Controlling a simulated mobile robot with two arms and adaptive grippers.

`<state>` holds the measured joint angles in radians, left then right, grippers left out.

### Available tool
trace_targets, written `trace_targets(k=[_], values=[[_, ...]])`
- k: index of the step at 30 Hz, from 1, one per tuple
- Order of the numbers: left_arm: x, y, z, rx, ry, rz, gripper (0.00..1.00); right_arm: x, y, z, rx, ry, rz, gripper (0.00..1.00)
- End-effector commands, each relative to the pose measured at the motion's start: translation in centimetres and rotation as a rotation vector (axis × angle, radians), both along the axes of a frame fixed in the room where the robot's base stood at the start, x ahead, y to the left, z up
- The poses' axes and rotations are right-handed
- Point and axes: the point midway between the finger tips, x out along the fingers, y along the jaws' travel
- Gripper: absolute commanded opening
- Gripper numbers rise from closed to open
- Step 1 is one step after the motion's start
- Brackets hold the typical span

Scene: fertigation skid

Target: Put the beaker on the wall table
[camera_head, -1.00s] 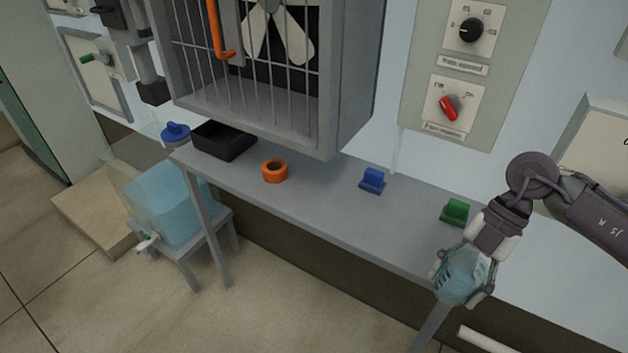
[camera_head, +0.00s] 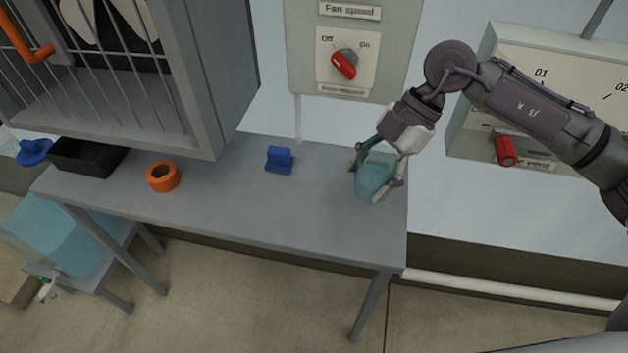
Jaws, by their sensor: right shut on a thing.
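The beaker (camera_head: 374,180) is a translucent teal vessel. My right gripper (camera_head: 378,178) is shut on it, with a finger on each side. The wall table (camera_head: 225,205) is a long grey table against the wall. The beaker shows over the table's right end; I cannot tell whether its base touches the top.
On the table are a black tray (camera_head: 88,154), an orange ring (camera_head: 163,176) and a blue clip-like block (camera_head: 279,160). A barred grey cabinet (camera_head: 190,80) overhangs the table's left part. A translucent blue container (camera_head: 65,235) stands lower left. The table's middle front is clear.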

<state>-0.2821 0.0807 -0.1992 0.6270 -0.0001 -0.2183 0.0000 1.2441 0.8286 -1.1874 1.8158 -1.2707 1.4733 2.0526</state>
Motion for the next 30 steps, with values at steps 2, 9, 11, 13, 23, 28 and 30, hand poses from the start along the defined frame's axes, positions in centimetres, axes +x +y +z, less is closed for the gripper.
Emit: trace_targets(k=[2,9,11,13,23,28,30], values=[[-1.6,0.0,-0.1,0.001,0.022,-0.001,0.93,0.0,0.0,-0.7,0.0,0.003,-0.001,0.2],[-3.7,0.1,0.0,0.004,0.053,-0.002,0.93,-0.1,0.0,-5.0,-0.001,0.004,0.0,0.2],[-3.5,0.1,0.0,0.003,0.052,-0.002,0.93,0.0,0.0,-5.7,0.0,0.002,0.0,0.2],[-3.0,0.1,0.1,0.003,0.043,-0.002,0.93,0.0,0.0,-6.2,0.0,0.001,0.001,0.2],[-0.8,-0.1,0.4,-0.002,0.011,-0.002,0.93,0.0,0.0,-9.9,0.0,0.001,0.001,0.2],[-1.3,-0.1,0.3,-0.001,0.018,-0.001,0.93,0.0,0.0,-10.0,0.0,0.0,0.001,0.2],[-1.6,-0.1,0.3,0.0,0.022,-0.001,0.93,0.0,0.0,-10.0,-0.001,0.0,0.001,0.7]])
